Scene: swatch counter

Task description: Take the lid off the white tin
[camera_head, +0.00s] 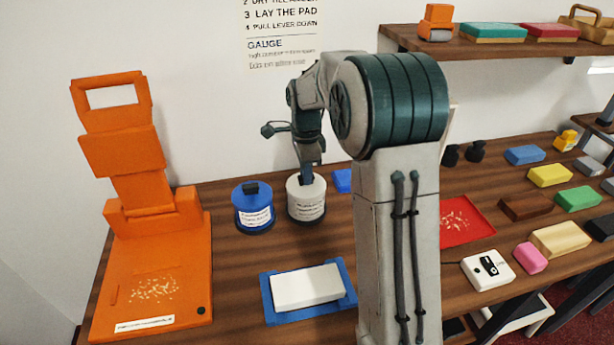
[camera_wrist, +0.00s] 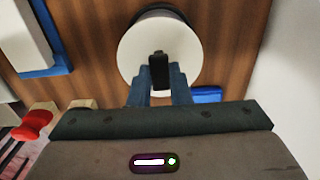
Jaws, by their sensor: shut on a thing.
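The white tin (camera_head: 306,203) stands on the wooden counter, with a printed label on its front. In the wrist view its round white lid (camera_wrist: 150,42) fills the top middle, with a dark knob (camera_wrist: 159,68) on it. My gripper (camera_head: 306,180) reaches down from above onto the tin. In the wrist view the two blue fingers of my gripper (camera_wrist: 160,85) are shut on the dark knob from both sides. I cannot tell whether the lid is seated on the tin or lifted off it. My arm hides part of the counter to the right.
A blue tin (camera_head: 253,208) with a dark knob stands just left of the white tin. A white block on a blue tray (camera_head: 268,300) lies in front. An orange press (camera_head: 150,260) stands at the left. Several coloured blocks and a red pad (camera_head: 468,218) lie to the right.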

